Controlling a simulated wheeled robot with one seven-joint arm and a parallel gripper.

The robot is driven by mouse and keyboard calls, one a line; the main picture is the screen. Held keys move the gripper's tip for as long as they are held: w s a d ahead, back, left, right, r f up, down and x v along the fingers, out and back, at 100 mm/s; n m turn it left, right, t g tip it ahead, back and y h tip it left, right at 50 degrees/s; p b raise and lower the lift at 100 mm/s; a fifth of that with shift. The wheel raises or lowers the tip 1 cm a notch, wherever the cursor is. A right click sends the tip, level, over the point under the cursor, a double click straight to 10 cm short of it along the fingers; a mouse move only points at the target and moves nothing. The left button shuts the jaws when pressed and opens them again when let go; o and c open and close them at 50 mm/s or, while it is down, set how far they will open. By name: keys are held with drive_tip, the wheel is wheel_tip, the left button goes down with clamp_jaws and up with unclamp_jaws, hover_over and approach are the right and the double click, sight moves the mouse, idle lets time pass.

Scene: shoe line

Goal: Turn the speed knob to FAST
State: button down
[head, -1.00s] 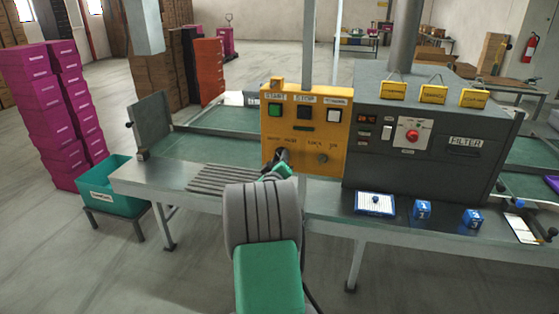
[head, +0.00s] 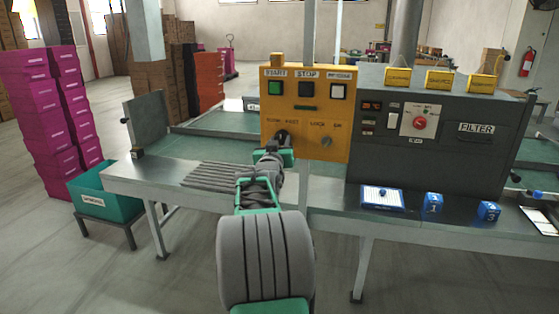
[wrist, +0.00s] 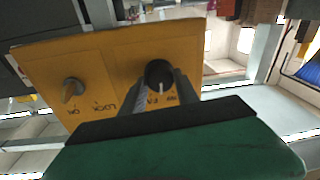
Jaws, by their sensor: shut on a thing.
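The speed knob is a round black knob with a white pointer mark, on the yellow control panel (head: 310,120). In the wrist view the knob (wrist: 158,72) sits between the fingers of my gripper (wrist: 162,86), which is shut on it. That view is roughly upside down. The pointer faces the picture's bottom, between the partly hidden FAST label on its left and the other label on its right. In the head view my gripper (head: 281,142) is at the panel's lower left, covering most of the knob.
A LOCK/ON switch (head: 327,142) is beside the knob, with green, black and white buttons above. The grey filter machine (head: 440,150) stands to the right. Pink boxes (head: 55,110) are stacked left.

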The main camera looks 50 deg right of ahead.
drive_tip(key=m+b, duration=0.4)
drive_tip(key=b, duration=0.2)
drive_tip(key=shift+f+m+h, duration=0.1)
drive_tip(key=shift+m+h, duration=0.2)
drive_tip(key=shift+r+m+g+b, duration=0.15)
drive_tip(key=shift+m+b, duration=0.45)
drive_tip(key=shift+b, duration=0.15)
drive_tip(key=shift+r+m+g+b, duration=0.1)
drive_tip(key=shift+m+g+b, duration=0.05)
drive_tip(key=shift+m+b, duration=0.5)
drive_tip(key=shift+s+r, duration=0.1)
drive_tip(key=shift+r, duration=0.05)
drive_tip(key=c, duration=1.1)
unclamp_jaws()
drive_tip(key=shift+d, duration=0.15)
drive_tip(key=shift+o, duration=1)
drive_tip(key=shift+f, duration=0.2)
drive_tip(key=v, duration=0.8)
